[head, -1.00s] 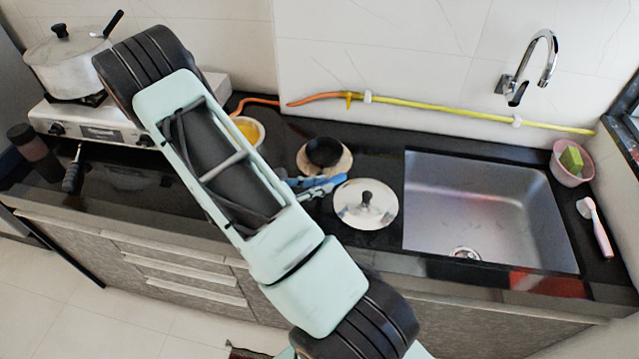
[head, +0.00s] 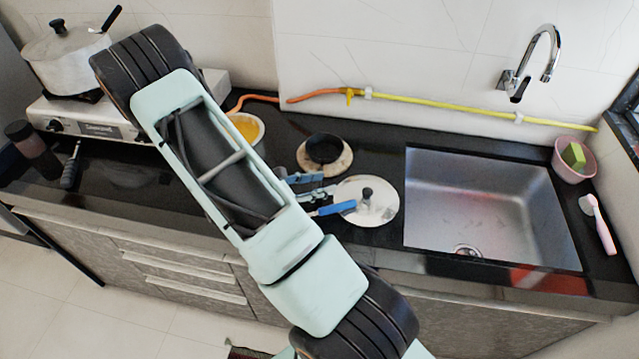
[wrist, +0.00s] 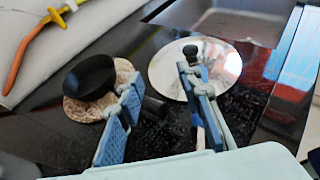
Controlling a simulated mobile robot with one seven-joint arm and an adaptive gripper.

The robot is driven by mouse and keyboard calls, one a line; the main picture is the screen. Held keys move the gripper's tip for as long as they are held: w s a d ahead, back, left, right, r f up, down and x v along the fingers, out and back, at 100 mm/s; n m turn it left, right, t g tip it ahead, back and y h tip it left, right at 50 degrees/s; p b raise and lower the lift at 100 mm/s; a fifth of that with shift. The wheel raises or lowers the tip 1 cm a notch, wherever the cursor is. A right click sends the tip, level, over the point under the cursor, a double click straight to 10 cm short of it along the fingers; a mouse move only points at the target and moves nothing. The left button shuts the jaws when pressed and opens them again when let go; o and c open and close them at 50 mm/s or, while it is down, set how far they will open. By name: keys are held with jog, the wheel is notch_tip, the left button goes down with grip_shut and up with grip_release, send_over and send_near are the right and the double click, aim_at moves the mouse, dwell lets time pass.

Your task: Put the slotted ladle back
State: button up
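I cannot make out a slotted ladle for sure. A long dark handle (head: 112,19) sticks up from the pot's lid area at upper left; what it belongs to is unclear. A dark-handled utensil (head: 71,170) lies on the counter below the stove. My gripper (head: 338,192) is above the counter between the black bowl and the lid, partly over the lid's left edge. In the wrist view my gripper (wrist: 161,82) has its blue-padded fingers apart with nothing seen held.
A black bowl (head: 325,148) sits on a round wooden board (head: 341,166), left of a silver lid (head: 378,209) with a dark knob. The sink (head: 480,200) is to the right. The pot (head: 70,68) stands on the stove (head: 85,121). My arm hides the middle counter.

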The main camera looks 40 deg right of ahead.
jog(key=r+v, duration=0.1)
jog(key=v, duration=1.1)
jog(key=shift+r+b, duration=0.1)
jog(key=shift+b, duration=0.2)
